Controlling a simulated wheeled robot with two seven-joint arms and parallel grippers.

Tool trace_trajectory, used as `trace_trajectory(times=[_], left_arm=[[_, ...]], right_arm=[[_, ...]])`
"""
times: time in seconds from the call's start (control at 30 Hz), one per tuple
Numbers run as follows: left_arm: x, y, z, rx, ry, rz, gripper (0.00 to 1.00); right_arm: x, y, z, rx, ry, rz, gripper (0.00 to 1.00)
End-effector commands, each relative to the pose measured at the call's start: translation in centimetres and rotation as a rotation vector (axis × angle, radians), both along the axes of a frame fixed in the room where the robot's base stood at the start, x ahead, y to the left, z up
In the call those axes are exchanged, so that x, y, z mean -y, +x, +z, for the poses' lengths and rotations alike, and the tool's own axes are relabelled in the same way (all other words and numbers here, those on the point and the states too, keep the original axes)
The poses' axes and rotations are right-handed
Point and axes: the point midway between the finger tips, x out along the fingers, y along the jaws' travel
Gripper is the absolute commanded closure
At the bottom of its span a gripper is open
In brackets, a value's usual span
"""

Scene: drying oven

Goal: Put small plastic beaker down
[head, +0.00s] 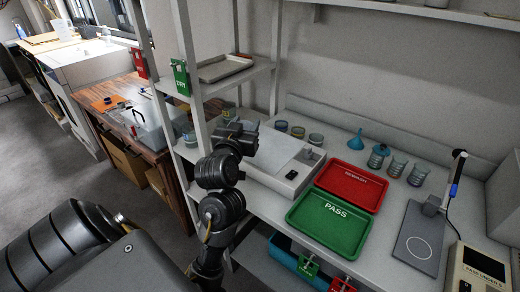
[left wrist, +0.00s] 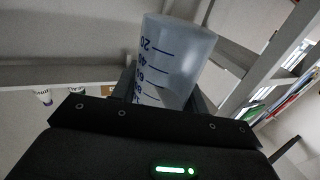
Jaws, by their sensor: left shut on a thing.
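The small plastic beaker (left wrist: 178,55) is translucent with blue graduation marks and fills the middle of the left wrist view. Its numbers read upside down in that view. My left gripper (head: 240,130) is shut on it, with the jaws around the beaker's lower part in the picture. In the head view this gripper is beside the shelf post, in front of the white device on the bench. I cannot make out the held beaker clearly in the head view. My right gripper is not in view.
A green PASS tray (head: 328,225) and a red REWASH tray (head: 350,187) lie on the white bench. Several beakers (head: 397,167) and a blue funnel (head: 356,142) stand behind them. A white flat-topped device (head: 284,178) is left of the trays. A shelf post (head: 189,70) rises near the gripper.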

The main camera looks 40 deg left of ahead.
Motion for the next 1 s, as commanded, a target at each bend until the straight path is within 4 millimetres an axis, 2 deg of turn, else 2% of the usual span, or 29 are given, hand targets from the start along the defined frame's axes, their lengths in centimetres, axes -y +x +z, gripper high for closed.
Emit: trace_trajectory(times=[0.03,0.2,0.4,0.77,1.0], left_arm=[[-0.6,1.4,-0.7,-0.008,0.008,0.001,0.78],[-1.9,5.5,-2.8,-0.009,0.006,0.001,0.78],[-2.7,8.0,-6.2,-0.007,0.003,0.001,0.78],[-3.0,9.3,-7.7,-0.002,0.002,0.001,0.78],[-3.1,9.5,-10.7,-0.005,0.002,0.0,0.78]], right_arm=[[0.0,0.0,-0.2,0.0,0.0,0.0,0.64],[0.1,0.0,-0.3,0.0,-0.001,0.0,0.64],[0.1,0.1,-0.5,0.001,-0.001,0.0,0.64],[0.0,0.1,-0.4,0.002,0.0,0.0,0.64],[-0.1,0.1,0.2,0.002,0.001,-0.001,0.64]])
